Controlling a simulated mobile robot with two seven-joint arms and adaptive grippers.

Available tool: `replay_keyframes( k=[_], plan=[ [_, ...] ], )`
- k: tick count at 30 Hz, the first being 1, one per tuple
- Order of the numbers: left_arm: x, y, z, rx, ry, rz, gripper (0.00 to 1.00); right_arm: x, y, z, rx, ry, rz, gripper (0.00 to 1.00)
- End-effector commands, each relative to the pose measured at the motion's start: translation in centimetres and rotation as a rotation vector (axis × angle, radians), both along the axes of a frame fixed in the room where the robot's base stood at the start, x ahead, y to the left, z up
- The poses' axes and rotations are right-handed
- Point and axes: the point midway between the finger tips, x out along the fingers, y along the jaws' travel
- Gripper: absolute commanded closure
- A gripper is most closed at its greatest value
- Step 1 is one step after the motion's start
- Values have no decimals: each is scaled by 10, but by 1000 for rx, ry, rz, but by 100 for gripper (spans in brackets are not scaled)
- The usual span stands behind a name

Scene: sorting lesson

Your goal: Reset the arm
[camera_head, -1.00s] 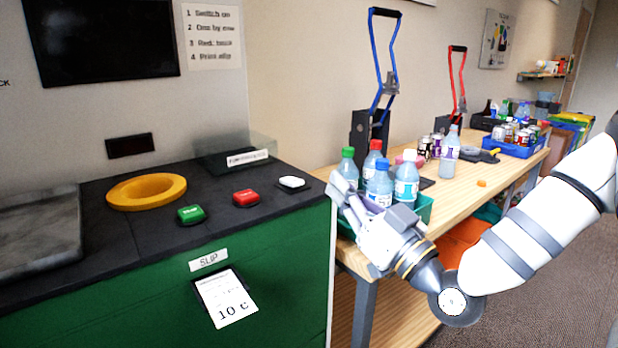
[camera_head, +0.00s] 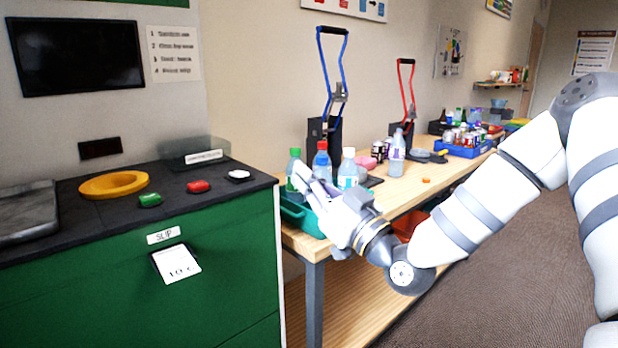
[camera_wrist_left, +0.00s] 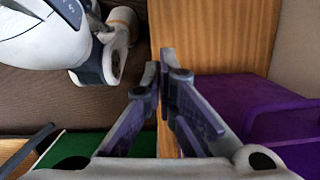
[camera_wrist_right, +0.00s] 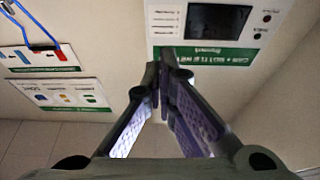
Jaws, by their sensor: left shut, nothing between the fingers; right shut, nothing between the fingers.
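My right gripper (camera_head: 303,178) is in the head view, in front of the bottles at the table's near end. Its fingers are shut with nothing between them and point up and left. In the right wrist view my right gripper (camera_wrist_right: 162,72) has its fingertips together against a wall with a screen panel (camera_wrist_right: 215,22). My left gripper (camera_wrist_left: 165,58) shows only in the left wrist view, shut and empty, above a wooden surface (camera_wrist_left: 210,40). The left arm is not in the head view.
A green cabinet (camera_head: 120,290) with a black top stands at left. A teal crate (camera_head: 300,217) of bottles sits on the wooden table (camera_head: 415,192), behind my right gripper. A purple box (camera_wrist_left: 250,110) lies right of my left gripper. Floor (camera_head: 480,265) is open at right.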

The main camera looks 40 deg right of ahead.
Motion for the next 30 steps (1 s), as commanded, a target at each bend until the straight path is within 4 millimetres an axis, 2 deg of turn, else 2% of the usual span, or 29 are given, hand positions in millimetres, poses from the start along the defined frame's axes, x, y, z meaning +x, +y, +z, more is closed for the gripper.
replay_keyframes(
  k=[14, 17, 20, 23, 24, 26, 27, 29, 30],
  plan=[
    [0, 0, 0, 0, -1, 0, 100, 1, 0, 0, 0, -1, 0, 100],
    [0, 0, 0, 0, -1, 0, 100, 2, 4, -11, -2, 36, 7, 100],
    [0, 0, 0, 0, -1, 0, 100, 5, 22, -67, -6, 227, 40, 100],
    [0, 0, 0, 0, 0, 0, 100, -11, 49, -160, -4, 538, 74, 100],
    [0, 0, 0, 0, 0, 0, 100, -24, 58, -197, -2, 665, 83, 100],
    [0, 0, 0, 0, 0, 0, 100, -52, 71, -249, 2, 853, 89, 100],
    [0, 0, 0, 0, 0, 0, 100, -75, 79, -282, 2, 978, 89, 100],
    [0, 0, 0, 0, 0, 0, 100, -115, 88, -326, 3, 1162, 83, 100],
    [0, 0, 0, 0, 0, 0, 100, -145, 94, -351, 0, 1282, 77, 100]
  ],
)
